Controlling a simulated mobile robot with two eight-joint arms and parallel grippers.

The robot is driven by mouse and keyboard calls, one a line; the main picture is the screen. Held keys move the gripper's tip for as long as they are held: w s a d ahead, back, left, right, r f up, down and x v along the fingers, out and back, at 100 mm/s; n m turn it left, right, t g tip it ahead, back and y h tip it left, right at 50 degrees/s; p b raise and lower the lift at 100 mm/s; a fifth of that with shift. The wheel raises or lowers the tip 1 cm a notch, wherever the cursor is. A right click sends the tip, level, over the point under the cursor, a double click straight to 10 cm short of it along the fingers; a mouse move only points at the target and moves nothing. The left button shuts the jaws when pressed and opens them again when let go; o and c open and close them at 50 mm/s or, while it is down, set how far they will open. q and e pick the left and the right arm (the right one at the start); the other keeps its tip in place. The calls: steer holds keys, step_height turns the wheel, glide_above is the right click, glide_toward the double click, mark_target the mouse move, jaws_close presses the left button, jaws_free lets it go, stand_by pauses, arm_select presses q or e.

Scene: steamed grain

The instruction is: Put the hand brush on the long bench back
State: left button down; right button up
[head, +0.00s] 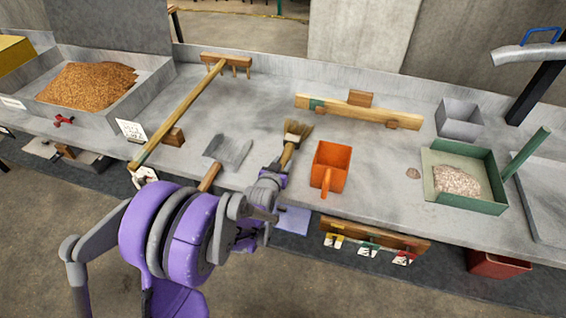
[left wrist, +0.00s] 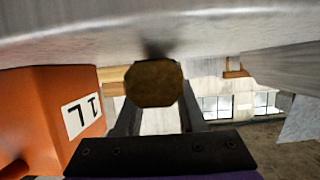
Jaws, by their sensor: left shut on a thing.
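The hand brush (head: 297,129) has tan bristles and a wooden handle; it is over the long grey bench (head: 255,105), bristles pointing away from me. My left gripper (head: 283,170) is shut on its handle near the bench's front edge. In the left wrist view the blunt handle end (left wrist: 155,84) sits between the two dark fingers of the left gripper (left wrist: 157,112). I cannot tell whether the bristles touch the bench top. My right gripper is not in view.
An orange scoop (head: 331,166) stands close right of the brush, and a grey dustpan (head: 228,151) lies left. A wooden rake (head: 187,106) lies further left, a wooden bar (head: 358,112) behind right. A green tray (head: 462,150) of grain is at right. Bench behind the brush is clear.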

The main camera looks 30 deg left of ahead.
arm_select(q)
steer(key=shift+f, duration=0.35)
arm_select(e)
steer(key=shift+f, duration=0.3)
arm_select(q)
steer(key=shift+c, duration=2.1)
jaws_free()
steer(key=shift+s, duration=0.1)
steer(key=p+v, duration=0.1)
steer(key=v, duration=0.9)
steer(key=shift+s+r, duration=0.2)
steer(key=shift+s, duration=0.05)
steer(key=s+d+m+g+h, duration=0.15)
steer(key=s+d+g, duration=0.35)
steer(key=s, duration=0.6)
steer(key=s+d+m+g+h, duration=0.15)
steer(key=s+d+g, duration=0.25)
steer(key=s+d, duration=0.55)
step_height(320, 180, up, 14)
steer(key=w+a+t+p, duration=0.1)
steer(key=a+p, duration=0.1)
steer(key=p, duration=1.1)
steer(key=shift+w, duration=0.35)
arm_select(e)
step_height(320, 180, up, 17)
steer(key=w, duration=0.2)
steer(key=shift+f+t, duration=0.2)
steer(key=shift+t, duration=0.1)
